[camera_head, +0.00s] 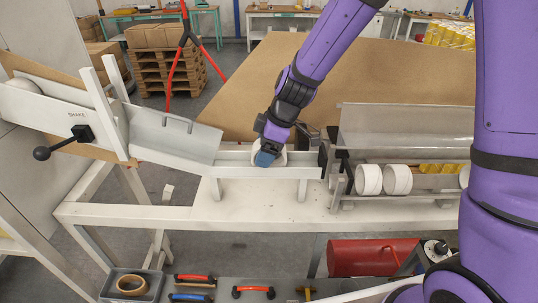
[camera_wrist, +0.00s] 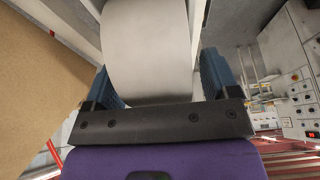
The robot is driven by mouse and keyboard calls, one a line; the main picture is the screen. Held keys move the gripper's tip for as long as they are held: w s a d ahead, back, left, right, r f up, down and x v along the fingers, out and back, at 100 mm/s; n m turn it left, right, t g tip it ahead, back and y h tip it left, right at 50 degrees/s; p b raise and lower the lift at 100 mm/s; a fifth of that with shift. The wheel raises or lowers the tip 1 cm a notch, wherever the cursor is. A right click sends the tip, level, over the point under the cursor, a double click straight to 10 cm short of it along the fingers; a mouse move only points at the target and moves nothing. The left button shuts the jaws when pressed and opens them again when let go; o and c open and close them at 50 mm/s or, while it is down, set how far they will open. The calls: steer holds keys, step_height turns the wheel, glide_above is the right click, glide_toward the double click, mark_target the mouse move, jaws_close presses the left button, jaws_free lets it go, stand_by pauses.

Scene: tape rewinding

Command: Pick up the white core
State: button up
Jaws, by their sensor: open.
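The white core (camera_head: 284,157) sits on the pale rail in the middle of the head view, partly hidden behind my gripper (camera_head: 266,157). In the wrist view the white core (camera_wrist: 147,45) is a wide pale cylinder between the two blue fingers of my gripper (camera_wrist: 158,75). One finger is on each side of it. The fingers are open, and I cannot tell whether either touches the core.
A white chute (camera_head: 172,135) slopes down to the rail from the left. More white rolls (camera_head: 369,179) sit at right beneath a clear cover (camera_head: 405,130). A dark bracket (camera_head: 327,148) stands close right of my gripper. The white bench top (camera_head: 250,208) below is mostly bare.

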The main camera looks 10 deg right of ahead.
steer(key=c, duration=0.8)
steer(key=shift+r, duration=0.15)
